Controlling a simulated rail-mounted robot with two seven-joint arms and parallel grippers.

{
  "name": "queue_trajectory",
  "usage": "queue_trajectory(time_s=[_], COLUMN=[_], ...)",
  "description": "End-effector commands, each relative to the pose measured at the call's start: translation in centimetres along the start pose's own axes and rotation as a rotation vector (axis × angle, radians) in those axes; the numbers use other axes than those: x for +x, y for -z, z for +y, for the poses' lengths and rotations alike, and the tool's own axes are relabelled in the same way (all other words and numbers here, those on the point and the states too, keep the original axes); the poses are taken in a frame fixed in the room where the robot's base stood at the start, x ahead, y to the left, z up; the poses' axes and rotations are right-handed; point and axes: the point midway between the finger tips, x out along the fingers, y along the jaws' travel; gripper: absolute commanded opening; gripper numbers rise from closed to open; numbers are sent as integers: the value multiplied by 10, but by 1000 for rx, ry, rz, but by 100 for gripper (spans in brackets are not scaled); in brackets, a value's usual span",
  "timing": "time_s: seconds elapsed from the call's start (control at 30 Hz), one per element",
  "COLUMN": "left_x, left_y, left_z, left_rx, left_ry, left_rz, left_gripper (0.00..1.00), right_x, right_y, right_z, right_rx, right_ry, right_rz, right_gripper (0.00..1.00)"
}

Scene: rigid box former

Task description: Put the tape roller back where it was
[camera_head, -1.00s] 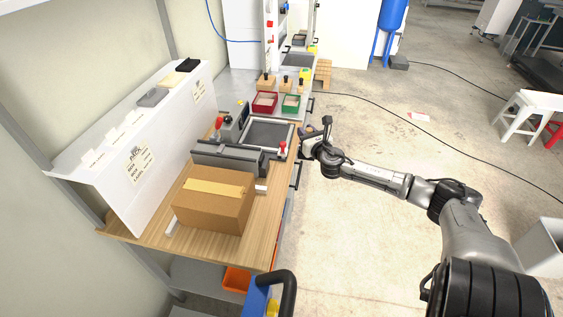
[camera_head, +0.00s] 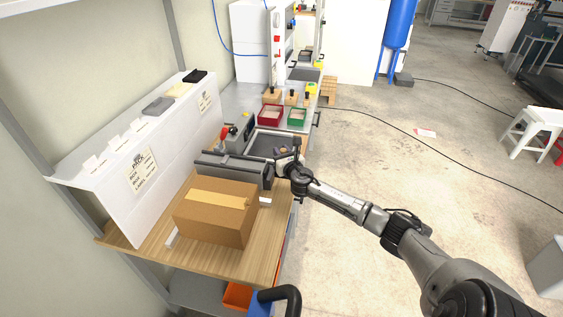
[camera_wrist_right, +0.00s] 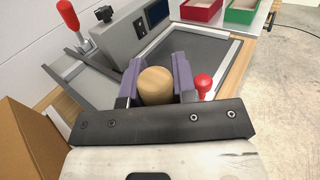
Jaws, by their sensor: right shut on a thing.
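My right gripper (camera_head: 285,152) is over the bench near the dark framed recess (camera_head: 262,144), beside the grey box-forming fixture (camera_head: 228,167). In the right wrist view its purple fingers (camera_wrist_right: 155,84) are shut on a round tan wooden piece (camera_wrist_right: 155,86), which looks like the tape roller's handle. The rest of that tool is hidden below. The dark recess shows behind it in the wrist view (camera_wrist_right: 190,48). My left gripper is not in view.
A closed carton (camera_head: 217,212) with a tape strip sits on the wooden bench (camera_head: 262,262). A red-knobbed lever (camera_wrist_right: 68,14) and a red knob (camera_wrist_right: 203,84) flank the gripper. Red (camera_head: 270,117) and green (camera_head: 296,117) bins stand behind. Open floor lies right.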

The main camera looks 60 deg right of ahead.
Motion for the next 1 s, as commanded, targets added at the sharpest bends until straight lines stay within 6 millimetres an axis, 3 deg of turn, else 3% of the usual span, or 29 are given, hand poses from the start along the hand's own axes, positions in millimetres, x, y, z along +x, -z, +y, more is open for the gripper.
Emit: queue_trajectory(time_s=[0.3,0.7,0.73,1.0], left_x=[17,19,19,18], left_y=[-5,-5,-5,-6], left_z=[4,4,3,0], left_rx=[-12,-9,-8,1], left_ry=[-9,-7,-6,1], left_rz=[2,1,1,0], left_gripper=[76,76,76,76], right_x=[0,0,0,-1], right_y=[38,41,42,41], right_z=[-1,-1,-1,-1], right_rx=[1,0,-1,0], right_ry=[2,1,1,1], right_rz=[1,0,1,1], right_gripper=[2,2,27,51])
